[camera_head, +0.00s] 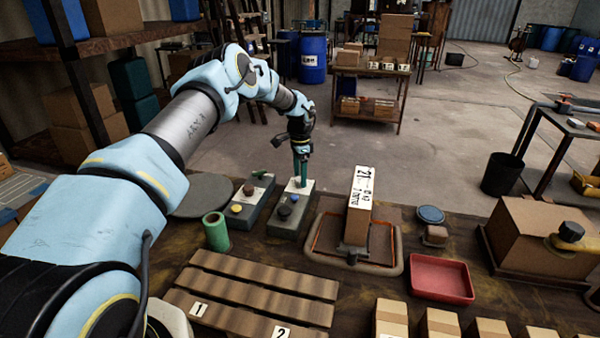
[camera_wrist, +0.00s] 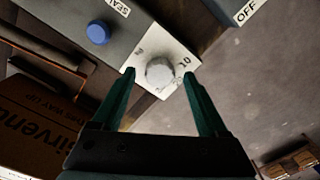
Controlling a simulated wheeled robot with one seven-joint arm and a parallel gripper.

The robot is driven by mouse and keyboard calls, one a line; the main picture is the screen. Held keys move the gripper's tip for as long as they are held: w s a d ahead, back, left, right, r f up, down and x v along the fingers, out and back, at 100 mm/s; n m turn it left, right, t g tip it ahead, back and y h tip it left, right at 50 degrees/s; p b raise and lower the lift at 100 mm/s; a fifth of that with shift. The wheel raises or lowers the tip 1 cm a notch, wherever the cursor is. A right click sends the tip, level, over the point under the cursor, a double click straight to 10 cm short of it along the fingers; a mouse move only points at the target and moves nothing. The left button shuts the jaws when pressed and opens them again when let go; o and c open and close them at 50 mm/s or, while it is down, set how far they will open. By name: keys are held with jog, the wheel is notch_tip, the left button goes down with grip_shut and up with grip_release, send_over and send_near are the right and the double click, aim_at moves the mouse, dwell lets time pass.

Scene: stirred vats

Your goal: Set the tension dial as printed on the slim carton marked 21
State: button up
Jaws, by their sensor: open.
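The tension dial (camera_wrist: 160,72) is a pale round knob on a white scale plate; a 10 shows beside it in the wrist view. My gripper (camera_wrist: 160,76) is open, its two green fingers apart on either side of the knob; contact cannot be told.
A slatted pallet (camera_head: 250,290) lies in front. A red tray (camera_head: 441,279) and large carton (camera_head: 540,240) are at right.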

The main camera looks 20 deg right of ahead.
jog(key=shift+f, duration=0.3)
grip_shut()
dwell(0.5)
